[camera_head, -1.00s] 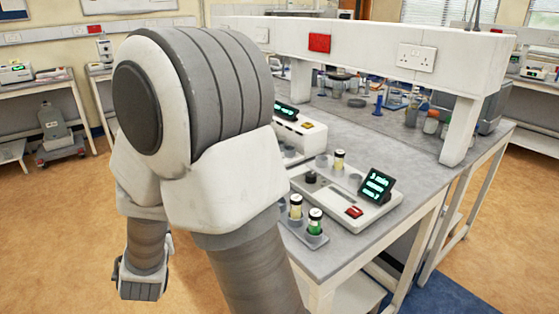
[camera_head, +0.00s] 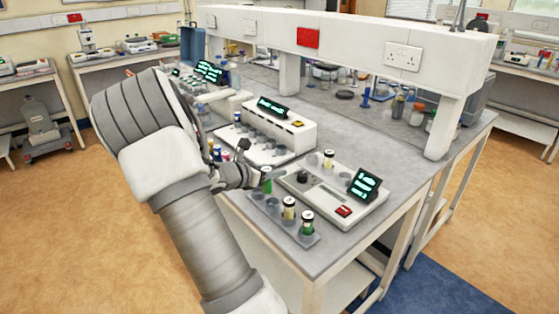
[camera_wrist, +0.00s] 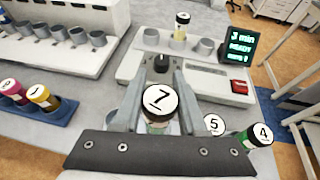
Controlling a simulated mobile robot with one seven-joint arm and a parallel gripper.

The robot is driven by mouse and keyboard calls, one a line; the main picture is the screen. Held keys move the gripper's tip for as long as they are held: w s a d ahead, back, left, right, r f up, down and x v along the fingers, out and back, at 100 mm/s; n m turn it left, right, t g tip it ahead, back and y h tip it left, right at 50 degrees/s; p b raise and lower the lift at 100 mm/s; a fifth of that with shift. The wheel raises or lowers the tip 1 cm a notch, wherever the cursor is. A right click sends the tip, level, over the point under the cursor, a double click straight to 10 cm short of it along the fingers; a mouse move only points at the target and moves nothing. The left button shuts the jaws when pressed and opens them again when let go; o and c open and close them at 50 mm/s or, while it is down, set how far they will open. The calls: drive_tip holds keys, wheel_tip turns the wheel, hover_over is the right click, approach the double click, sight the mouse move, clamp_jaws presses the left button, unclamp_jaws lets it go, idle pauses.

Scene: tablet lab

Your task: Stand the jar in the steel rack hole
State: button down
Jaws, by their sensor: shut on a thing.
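The jar (camera_wrist: 160,101), with a white lid marked 7, is held between the two fingers of my gripper (camera_wrist: 155,95) in the wrist view. In the head view my gripper (camera_head: 245,172) is at the bench's near edge, with a green jar (camera_head: 267,178) at its fingertips. The grey steel rack (camera_head: 312,239) lies just below and to the right. It holds a pale yellow jar (camera_head: 289,207), lid 5 (camera_wrist: 214,124), and a green jar (camera_head: 307,221), lid 4 (camera_wrist: 262,134). Empty holes (camera_head: 272,204) show at its left end. The held jar's base is hidden.
A white timer unit (camera_head: 325,195) with cups and one jar stands behind the rack. A long white unit with cups (camera_head: 275,135) is farther left. A blue rack (camera_wrist: 45,125) with pink and yellow jars is left of my gripper. A raised shelf (camera_head: 350,40) spans the bench.

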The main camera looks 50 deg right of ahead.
drive_tip(key=shift+m+g, duration=0.4)
drive_tip(key=f+b, duration=0.1)
drive_tip(key=f, duration=0.1)
drive_tip(key=d+f+b, duration=0.1)
drive_tip(key=f+b, duration=0.2)
drive_tip(key=b, duration=0.1)
drive_tip(key=shift+s+d+f, duration=0.35)
drive_tip(key=shift+s+f, duration=0.05)
drive_tip(key=shift+f+b, duration=0.55)
drive_tip(key=shift+b, duration=0.05)
drive_tip(key=shift+c, duration=1.9)
unclamp_jaws()
drive_tip(key=p+v, duration=0.2)
drive_tip(key=v, duration=1.5)
drive_tip(key=shift+a+r, duration=0.2)
